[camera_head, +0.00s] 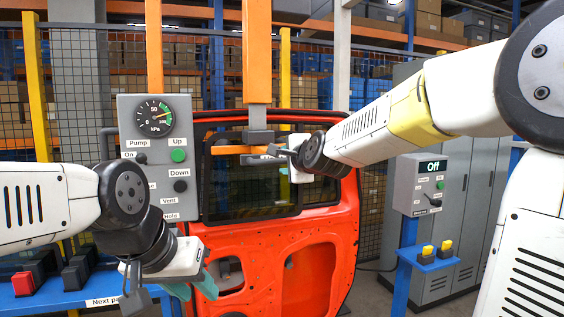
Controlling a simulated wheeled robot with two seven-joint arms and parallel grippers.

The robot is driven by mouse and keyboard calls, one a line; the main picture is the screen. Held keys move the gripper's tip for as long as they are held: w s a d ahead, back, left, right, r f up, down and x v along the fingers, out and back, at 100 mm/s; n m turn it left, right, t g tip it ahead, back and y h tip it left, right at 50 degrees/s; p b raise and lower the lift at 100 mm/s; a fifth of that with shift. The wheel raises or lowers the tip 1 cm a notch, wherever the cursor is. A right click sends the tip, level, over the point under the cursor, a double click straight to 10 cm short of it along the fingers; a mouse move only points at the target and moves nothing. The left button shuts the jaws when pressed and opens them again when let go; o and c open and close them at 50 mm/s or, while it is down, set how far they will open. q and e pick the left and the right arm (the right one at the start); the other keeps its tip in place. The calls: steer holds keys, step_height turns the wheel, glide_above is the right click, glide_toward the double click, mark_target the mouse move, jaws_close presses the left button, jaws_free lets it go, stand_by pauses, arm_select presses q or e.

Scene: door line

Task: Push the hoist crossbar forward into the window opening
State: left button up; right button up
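The hoist crossbar (232,150) is a short orange bar below a grey bracket on the orange hoist column (257,50). In the picture it lies across the upper part of the window opening (250,188) of the orange-red door (270,240). Its depth relative to the opening is hard to tell. My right gripper (274,156) is at the crossbar's right end and partly hides it; contact and finger gap are unclear. My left gripper (134,285) is low at the left, away from the crossbar, in front of the door's lower left; its finger gap is unclear.
A grey hoist panel (159,197) with a gauge and Up, Down and Vent labels stands left of the door. A grey control box (421,184) showing "Off" is at the right, above yellow buttons (426,253). A blue bench (80,297) is at lower left. Mesh fencing and shelves stand behind.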

mark_target(280, 162)
steer(key=x, duration=0.5)
steer(key=shift+w+a, duration=0.1)
steer(key=shift+w, duration=0.2)
jaws_close()
steer(key=shift+f, duration=0.1)
stand_by(1.0)
